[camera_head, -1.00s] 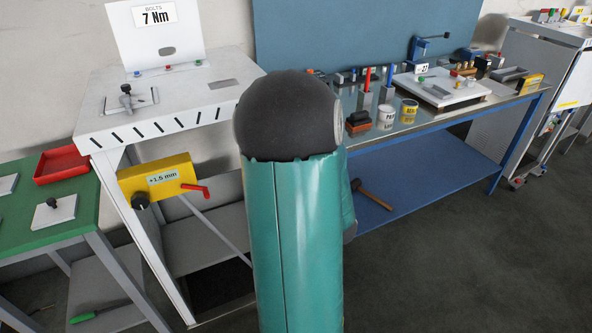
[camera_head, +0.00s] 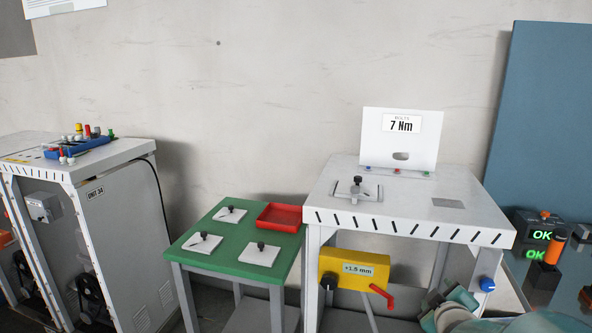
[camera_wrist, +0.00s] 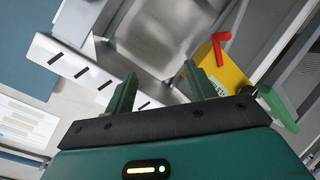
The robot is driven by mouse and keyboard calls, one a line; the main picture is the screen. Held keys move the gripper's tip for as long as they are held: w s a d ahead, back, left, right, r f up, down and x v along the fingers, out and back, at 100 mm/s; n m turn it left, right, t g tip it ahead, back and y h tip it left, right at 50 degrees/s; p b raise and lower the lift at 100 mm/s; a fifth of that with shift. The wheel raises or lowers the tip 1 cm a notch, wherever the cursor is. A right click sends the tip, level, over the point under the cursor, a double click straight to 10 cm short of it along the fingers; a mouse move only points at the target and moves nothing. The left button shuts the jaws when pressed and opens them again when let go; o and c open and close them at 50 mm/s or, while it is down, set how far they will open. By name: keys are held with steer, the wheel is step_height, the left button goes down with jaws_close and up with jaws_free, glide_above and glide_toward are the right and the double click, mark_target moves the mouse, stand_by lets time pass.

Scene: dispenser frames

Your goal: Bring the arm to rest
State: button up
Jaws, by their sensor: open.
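My gripper (camera_wrist: 160,73) is open in the wrist view, its two green fingers apart with nothing between them. In the head view, part of my teal and grey arm (camera_head: 462,308) shows at the lower right, low in front of the white dispenser table (camera_head: 420,218). The wrist view shows the slotted white edge (camera_wrist: 88,76) of that table to the left of the fingers. The yellow box (camera_wrist: 228,78) with its red handle (camera_wrist: 222,47) lies beyond the right finger. Most of the arm is out of the head view.
The white table bears a sign panel reading 7 Nm (camera_head: 400,125). The yellow +1.5 mm box (camera_head: 354,270) sticks out below its front. A green table (camera_head: 225,249) with a red tray (camera_head: 279,217) stands left. A grey cabinet (camera_head: 125,240) stands farther left. A display reading OK (camera_head: 541,235) is at right.

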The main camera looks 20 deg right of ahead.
steer(key=s+a+r+m+g+y, duration=0.1)
steer(key=a+r+m+y, duration=0.1)
steer(key=a, duration=0.6)
steer(key=s+a+r+m+g+y, duration=0.1)
steer(key=a+r+g+y, duration=0.1)
steer(key=a, duration=0.7)
steer(key=s+a+r+m+g+y, duration=0.1)
steer(key=s+a+g+y, duration=0.1)
steer(key=s+a, duration=0.8)
steer(key=a+g, duration=0.1)
steer(key=a, duration=0.2)
steer(key=shift+y, duration=0.4)
steer(key=shift+d, duration=0.2)
